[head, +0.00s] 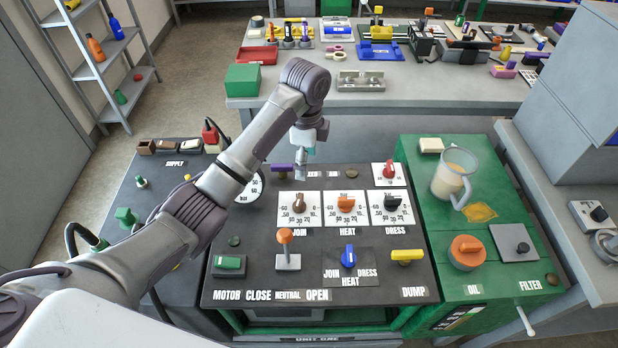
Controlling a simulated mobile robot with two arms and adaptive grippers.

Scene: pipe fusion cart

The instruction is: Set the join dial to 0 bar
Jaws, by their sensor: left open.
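The join dial (299,204) is a brown knob on a white numbered plate, above the word JOIN on the dark control panel (262,215). Its knob looks tilted, but I cannot read its exact setting. My left gripper (302,168) is open and points down over the panel's back part, just behind the join dial in the picture. It looks apart from the knob and holds nothing that I can see. My right gripper is not in view.
The orange heat dial (346,203) and black dress dial (393,202) stand to the right. A purple handle (282,168) is close by my gripper. In front are an orange-topped lever (285,238) and a blue selector (348,256). A jug (454,178) stands on the green top.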

